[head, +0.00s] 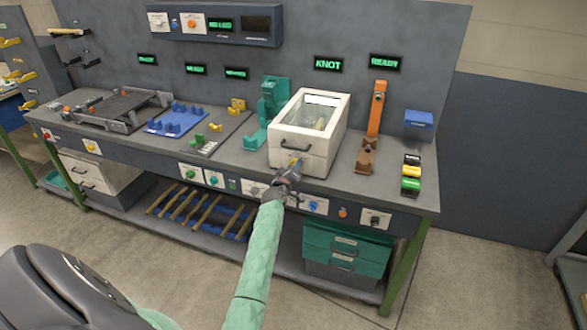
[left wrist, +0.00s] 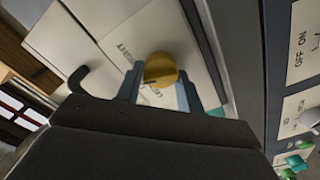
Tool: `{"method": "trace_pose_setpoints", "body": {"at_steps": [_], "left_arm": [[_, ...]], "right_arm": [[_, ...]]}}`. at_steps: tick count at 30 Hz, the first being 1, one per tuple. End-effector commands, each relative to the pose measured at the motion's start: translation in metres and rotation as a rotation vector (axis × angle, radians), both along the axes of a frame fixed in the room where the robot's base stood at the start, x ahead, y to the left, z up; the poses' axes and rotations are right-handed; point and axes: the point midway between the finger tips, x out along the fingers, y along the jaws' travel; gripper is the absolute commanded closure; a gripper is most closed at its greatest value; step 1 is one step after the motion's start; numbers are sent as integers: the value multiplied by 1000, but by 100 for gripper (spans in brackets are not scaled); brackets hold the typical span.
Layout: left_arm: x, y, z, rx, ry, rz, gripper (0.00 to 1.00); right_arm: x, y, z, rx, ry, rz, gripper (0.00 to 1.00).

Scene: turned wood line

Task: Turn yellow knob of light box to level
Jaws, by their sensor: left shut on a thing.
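The light box (head: 279,142) is a white box with a glass window on top, standing on the bench right of centre in the head view. A label beside the knob is partly hidden, so the level mark cannot be read. My right gripper is not in view.
Knobs and switches (head: 313,205) line the bench's front edge, just below my left gripper. A green stand (head: 270,105) is left of the light box and an orange stand (head: 375,115) right of it. Green drawers (head: 345,250) are below.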

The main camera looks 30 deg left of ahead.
Motion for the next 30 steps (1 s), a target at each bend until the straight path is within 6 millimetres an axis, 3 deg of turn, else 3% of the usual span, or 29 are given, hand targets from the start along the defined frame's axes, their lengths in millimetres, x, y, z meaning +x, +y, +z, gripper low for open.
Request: {"method": "trace_pose_setpoints", "body": {"at_steps": [15, 30], "left_arm": [[0, 1, -1, -225, -53, -1, 86], [0, 1, -1, -311, -74, 1, 86]], "right_arm": [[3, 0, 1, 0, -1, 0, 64], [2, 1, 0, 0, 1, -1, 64]]}}
